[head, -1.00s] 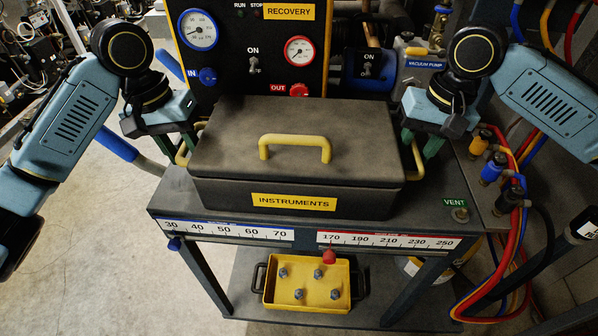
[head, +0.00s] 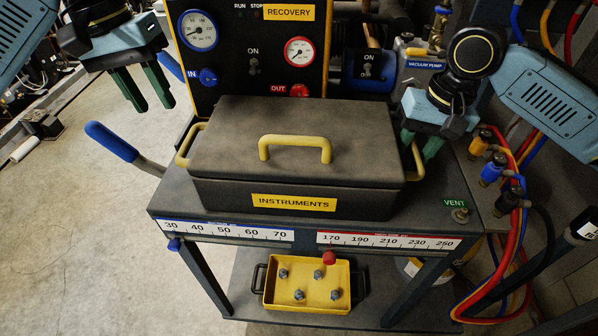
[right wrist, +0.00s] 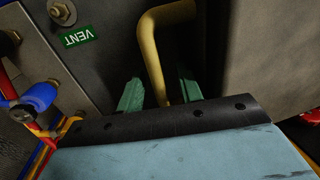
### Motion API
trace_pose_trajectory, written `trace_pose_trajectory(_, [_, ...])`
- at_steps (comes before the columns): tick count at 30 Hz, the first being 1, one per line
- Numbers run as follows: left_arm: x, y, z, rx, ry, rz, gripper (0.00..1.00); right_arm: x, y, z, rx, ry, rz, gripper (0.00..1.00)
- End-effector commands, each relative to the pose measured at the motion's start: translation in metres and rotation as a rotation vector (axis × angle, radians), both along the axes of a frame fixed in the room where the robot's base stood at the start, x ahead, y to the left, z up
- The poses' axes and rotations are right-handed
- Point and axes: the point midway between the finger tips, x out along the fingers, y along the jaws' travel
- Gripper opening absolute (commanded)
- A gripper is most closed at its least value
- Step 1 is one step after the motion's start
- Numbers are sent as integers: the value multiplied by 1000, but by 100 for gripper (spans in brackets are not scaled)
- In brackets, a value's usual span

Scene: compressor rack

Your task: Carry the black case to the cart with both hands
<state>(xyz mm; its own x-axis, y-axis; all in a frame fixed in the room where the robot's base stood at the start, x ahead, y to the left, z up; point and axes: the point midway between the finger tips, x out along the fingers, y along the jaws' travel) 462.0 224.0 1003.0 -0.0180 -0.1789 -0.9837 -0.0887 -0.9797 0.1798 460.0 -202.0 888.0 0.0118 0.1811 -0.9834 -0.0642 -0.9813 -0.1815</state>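The black case (head: 290,150), labelled INSTRUMENTS, sits flat with its lid shut on the dark top of a cart-like stand (head: 330,222). It has a yellow lid handle (head: 294,146), a left side handle (head: 186,146) and a right side handle (head: 416,160). My left gripper (head: 154,107) is open and empty, raised to the left of the case and clear of its left handle. My right gripper (head: 420,152) is at the right handle. In the right wrist view its fingers (right wrist: 160,97) stand apart, with the yellow handle (right wrist: 154,55) between them and gaps visible.
A recovery panel (head: 250,80) with gauges stands close behind the case. Valves (head: 490,165) and coloured hoses (head: 522,200) crowd the right. A yellow tray (head: 308,303) sits on the lower shelf. A blue-gripped bar (head: 112,142) sticks out left. The floor (head: 70,240) at left is clear.

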Motion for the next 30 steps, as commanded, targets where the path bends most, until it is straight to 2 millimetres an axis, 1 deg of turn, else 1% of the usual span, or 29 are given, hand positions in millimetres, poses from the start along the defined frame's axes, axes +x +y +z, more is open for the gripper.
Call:
trace_pose_trajectory(2, [0,1,2,1,-1,1,36,0,0,3,1,-1,0,36])
trace_pose_trajectory(5, [0,1,3,0,0,1,36,1,-2,13,2,-3,-1,36])
trace_pose_trajectory(8, [0,1,3,0,0,1,36,0,-5,31,2,-4,0,36])
trace_pose_trajectory(15, [0,0,3,0,0,0,36,0,-15,82,2,-4,-1,36])
trace_pose_trajectory(19, [0,0,3,0,0,0,36,-1,-19,103,1,-3,-1,36])
trace_pose_trajectory(24, [0,0,2,0,0,0,36,-1,-21,116,1,-1,0,36])
trace_pose_trajectory(30, [0,0,2,0,0,0,36,-2,-22,119,0,0,0,36])
